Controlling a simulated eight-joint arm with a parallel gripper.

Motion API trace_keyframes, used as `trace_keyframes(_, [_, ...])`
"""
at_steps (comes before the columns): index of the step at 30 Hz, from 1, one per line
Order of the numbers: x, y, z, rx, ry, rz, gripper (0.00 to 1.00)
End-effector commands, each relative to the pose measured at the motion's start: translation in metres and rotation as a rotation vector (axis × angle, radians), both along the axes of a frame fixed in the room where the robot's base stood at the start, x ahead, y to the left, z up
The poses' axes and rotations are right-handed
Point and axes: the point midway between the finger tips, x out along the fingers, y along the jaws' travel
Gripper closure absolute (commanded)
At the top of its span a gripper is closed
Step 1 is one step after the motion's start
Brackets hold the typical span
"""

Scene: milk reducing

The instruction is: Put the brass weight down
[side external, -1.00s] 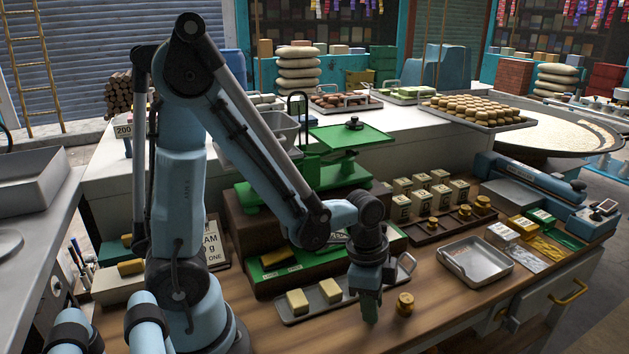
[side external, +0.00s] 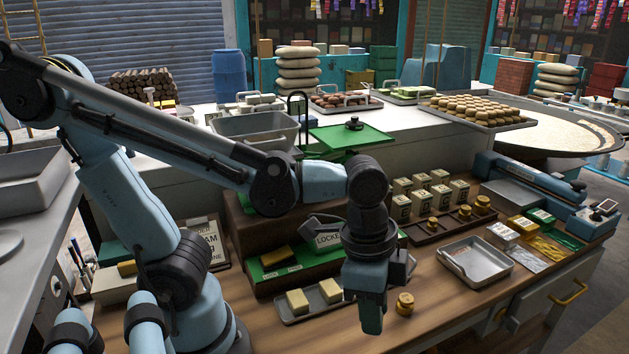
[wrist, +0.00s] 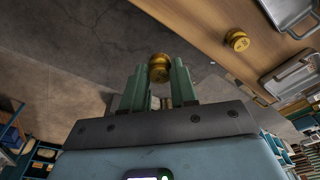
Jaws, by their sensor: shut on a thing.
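My gripper (side external: 372,322) points down near the front edge of the wooden bench. In the wrist view its two green fingers (wrist: 158,85) are closed on a brass weight (wrist: 160,68). The held weight appears against the grey floor there, with the bench edge above it in the picture. In the side external view the fingers hide it. A second brass weight (side external: 405,304) stands on the bench just right of my gripper. It also shows in the wrist view (wrist: 237,40). A dark weight rack (side external: 425,234) farther back holds several brass weights.
A small tray (side external: 290,319) with two pale blocks lies left of my gripper. A green balance (side external: 305,265) on a brown stand is behind it. An empty metal tray (side external: 475,262) lies to the right. Bare bench (side external: 440,305) shows between the gripper and that tray.

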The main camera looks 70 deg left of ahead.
Motion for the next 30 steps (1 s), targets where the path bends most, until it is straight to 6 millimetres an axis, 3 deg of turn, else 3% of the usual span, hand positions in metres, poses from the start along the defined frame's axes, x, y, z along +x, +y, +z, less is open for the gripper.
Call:
trace_keyframes(4, [-0.006,-0.01,0.008,0.001,-0.001,0.0,1.0])
trace_keyframes(8, [0.002,-0.01,0.019,0.001,0.0,0.047,1.0])
trace_keyframes(14, [0.052,0.01,0.067,0.003,0.006,0.288,1.0])
trace_keyframes(21, [0.12,0.07,0.143,0.006,0.011,0.706,1.0])
trace_keyframes(25, [0.144,0.114,0.18,0.005,0.011,0.935,1.0])
trace_keyframes(30, [0.159,0.172,0.22,0.005,0.008,1.219,1.0])
